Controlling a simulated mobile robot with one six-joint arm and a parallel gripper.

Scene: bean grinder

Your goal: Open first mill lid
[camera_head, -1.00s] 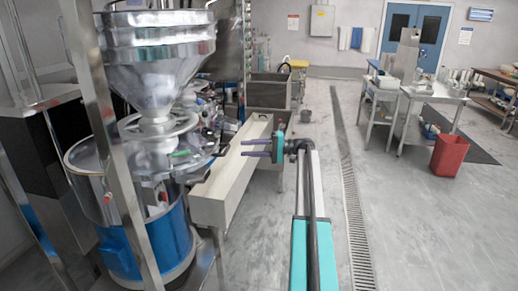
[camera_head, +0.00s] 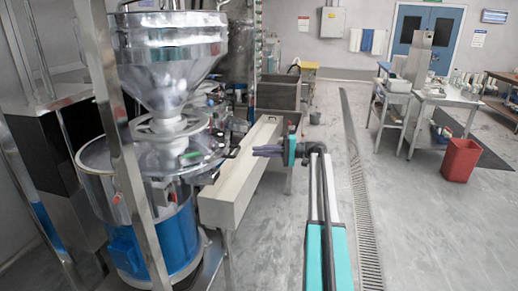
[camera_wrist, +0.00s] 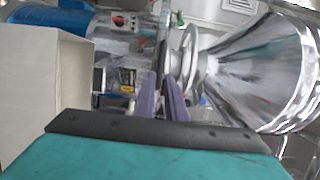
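The first mill stands at the left in the head view, with a shiny metal funnel hopper (camera_head: 165,75) above a round steel body with a blue lower drum (camera_head: 178,240). The hopper (camera_wrist: 255,75) also fills the right of the wrist view, lying sideways. A pale handwheel (camera_head: 165,128) sits under the hopper. I cannot tell which part is the lid. My gripper (camera_head: 257,151) is to the right of the mill, with purple fingers pointing left. In the wrist view the fingers (camera_wrist: 161,76) are apart with nothing between them, so it is open and touches nothing visible.
A long cream trough (camera_head: 235,185) lies between the mill and my arm. A steel frame post (camera_head: 125,170) stands in front of the mill. A red bin (camera_head: 460,160) and work tables are at the right. The floor right of my arm is clear.

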